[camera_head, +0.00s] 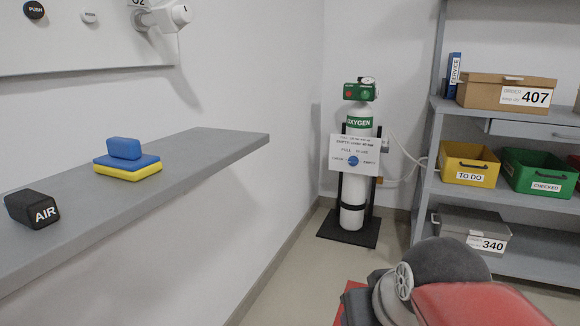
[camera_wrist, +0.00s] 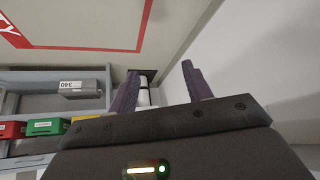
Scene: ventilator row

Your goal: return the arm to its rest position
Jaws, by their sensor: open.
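My arm shows at the bottom right of the head view as a dark rounded joint and a red link. My gripper (camera_wrist: 160,85) is in the wrist view, with two purple-grey fingers spread apart and nothing between them. In that view the white oxygen cylinder (camera_wrist: 143,97) shows small and far off behind the left finger. My gripper's fingers do not show in the head view.
A grey wall shelf (camera_head: 215,150) at left carries a black AIR block (camera_head: 32,209) and a blue block (camera_head: 124,148) on a blue-yellow pad (camera_head: 127,166). The oxygen cylinder (camera_head: 354,190) stands in the corner. A rack (camera_head: 520,207) with bins is at right.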

